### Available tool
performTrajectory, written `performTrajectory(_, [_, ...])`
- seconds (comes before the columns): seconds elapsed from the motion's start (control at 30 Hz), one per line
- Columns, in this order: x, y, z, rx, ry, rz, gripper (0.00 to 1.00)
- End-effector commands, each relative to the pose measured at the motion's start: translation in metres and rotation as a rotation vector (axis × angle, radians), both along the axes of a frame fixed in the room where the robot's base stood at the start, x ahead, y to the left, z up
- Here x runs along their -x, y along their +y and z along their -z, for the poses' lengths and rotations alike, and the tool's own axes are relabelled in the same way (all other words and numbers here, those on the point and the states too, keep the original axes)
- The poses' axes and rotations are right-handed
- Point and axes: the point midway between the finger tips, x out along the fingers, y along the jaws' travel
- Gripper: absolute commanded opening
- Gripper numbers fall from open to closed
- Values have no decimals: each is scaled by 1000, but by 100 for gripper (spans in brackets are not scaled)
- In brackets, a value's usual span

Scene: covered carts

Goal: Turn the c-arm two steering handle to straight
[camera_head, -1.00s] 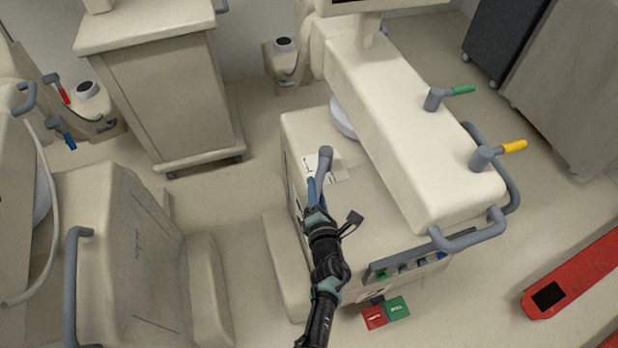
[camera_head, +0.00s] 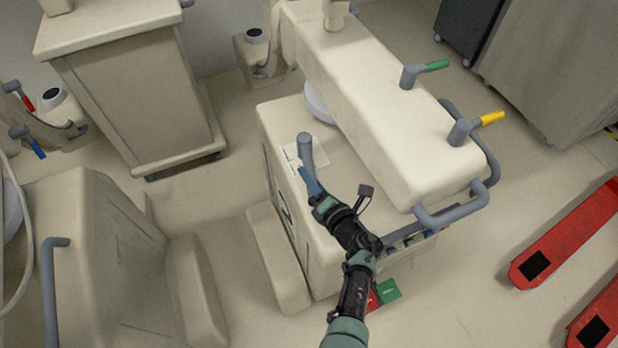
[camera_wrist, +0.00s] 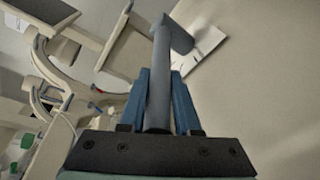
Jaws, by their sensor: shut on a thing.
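The steering handle (camera_head: 306,148) is a grey post with a bar, on top of the cream c-arm base (camera_head: 345,225) in the middle of the head view. My gripper (camera_head: 309,182) is shut on this bar, with a finger on each side. In the head view the bar points down and slightly right from its post, and the fingers hide its outer end. A white paper label (camera_head: 291,155) lies beside the post.
The long cream c-arm column (camera_head: 370,110) stands right of my gripper, with a green lever (camera_head: 437,66), a yellow lever (camera_head: 491,118) and a grey rail (camera_head: 455,213). Another cream cart (camera_head: 110,255) is at left. Red forks (camera_head: 560,240) lie at right. Floor between the carts is free.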

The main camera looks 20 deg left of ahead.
Motion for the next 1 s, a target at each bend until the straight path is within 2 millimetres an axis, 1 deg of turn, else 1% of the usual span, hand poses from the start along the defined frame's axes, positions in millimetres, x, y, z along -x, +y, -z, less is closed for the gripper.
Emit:
performTrajectory(0.03, [-5, -3, -5, -2, -10, 13, 0])
performTrajectory(0.13, [-5, -3, -5, -2, -9, 13, 0])
performTrajectory(0.17, [-5, -3, -5, -2, -9, 13, 37])
performTrajectory(0.2, [-5, -3, -5, -2, -9, 13, 44])
performTrajectory(0.3, [-4, -2, -3, -2, -7, 10, 61])
performTrajectory(0.57, [-1, -1, -1, -1, -2, 5, 61])
performTrajectory(0.67, [1, -4, -2, -2, -2, 6, 61])
performTrajectory(0.77, [6, -12, -5, -1, -2, 8, 61])
performTrajectory(0.87, [17, -25, -11, -2, -1, 10, 61])
performTrajectory(1.0, [34, -48, -17, -3, -1, 13, 61])
